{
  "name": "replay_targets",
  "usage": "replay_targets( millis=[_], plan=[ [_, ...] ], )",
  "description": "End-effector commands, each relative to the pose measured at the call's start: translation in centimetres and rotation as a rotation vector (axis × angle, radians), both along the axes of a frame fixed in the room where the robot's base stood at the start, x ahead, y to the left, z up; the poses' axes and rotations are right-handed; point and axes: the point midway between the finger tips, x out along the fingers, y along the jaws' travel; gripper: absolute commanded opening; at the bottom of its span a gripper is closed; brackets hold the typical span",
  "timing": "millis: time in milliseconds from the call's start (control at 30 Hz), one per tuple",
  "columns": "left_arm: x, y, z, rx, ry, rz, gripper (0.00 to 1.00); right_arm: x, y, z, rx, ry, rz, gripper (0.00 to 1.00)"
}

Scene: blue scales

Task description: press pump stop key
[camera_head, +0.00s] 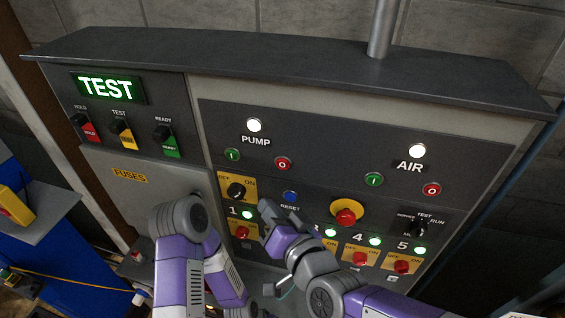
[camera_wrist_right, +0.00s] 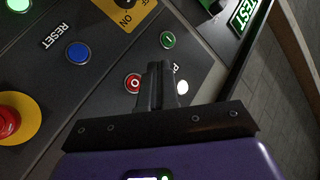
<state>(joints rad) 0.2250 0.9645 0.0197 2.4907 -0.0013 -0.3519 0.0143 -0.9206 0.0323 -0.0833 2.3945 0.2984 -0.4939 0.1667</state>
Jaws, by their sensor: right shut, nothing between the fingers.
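The pump stop key is a small red round button marked 0 (camera_head: 283,163), right of the green pump start button (camera_head: 232,155) and below the PUMP label. In the right wrist view the red key (camera_wrist_right: 133,83) shows just left of my fingers, with the green button (camera_wrist_right: 168,40) beyond the tips. My right gripper (camera_head: 265,206) is shut and empty. In the head view it appears below the key, near the blue RESET button (camera_head: 290,196). Its fingers (camera_wrist_right: 157,66) also show in the wrist view. Contact with the panel cannot be told. My left arm shows, but not its gripper.
The PUMP lamp (camera_head: 254,125) and AIR lamp (camera_head: 417,151) are lit white. A red mushroom button on a yellow disc (camera_head: 346,214) and an OFF/ON rotary knob (camera_head: 236,190) are close by. The AIR keys (camera_head: 374,180) sit at right. A dark hood (camera_head: 290,65) overhangs the panel.

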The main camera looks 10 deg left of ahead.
Motion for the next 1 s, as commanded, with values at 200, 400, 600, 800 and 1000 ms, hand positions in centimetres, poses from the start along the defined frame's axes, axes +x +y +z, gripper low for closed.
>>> replay_targets(
  millis=[200,400,600,800,1000],
  plan=[
    [0.0,0.0,-1.0,0.0,0.0,0.0,0.43,1.6,0.0,-0.2,0.002,-0.001,-0.001,0.0],
    [0.0,0.0,-2.7,0.0,0.0,0.0,0.43,4.5,-0.2,-0.4,0.002,-0.001,-0.003,0.0],
    [0.0,0.0,-4.7,0.0,0.0,0.0,0.43,7.0,-0.2,-0.5,0.001,-0.002,0.0,0.0],
    [0.0,0.0,-6.0,0.0,0.0,0.0,0.43,8.4,-0.3,-0.3,0.0,0.0,-0.001,0.0],
    [0.0,0.0,-6.3,0.0,0.0,0.0,0.43,8.8,-0.3,-0.1,-0.002,0.001,-0.001,0.0]
  ],
)
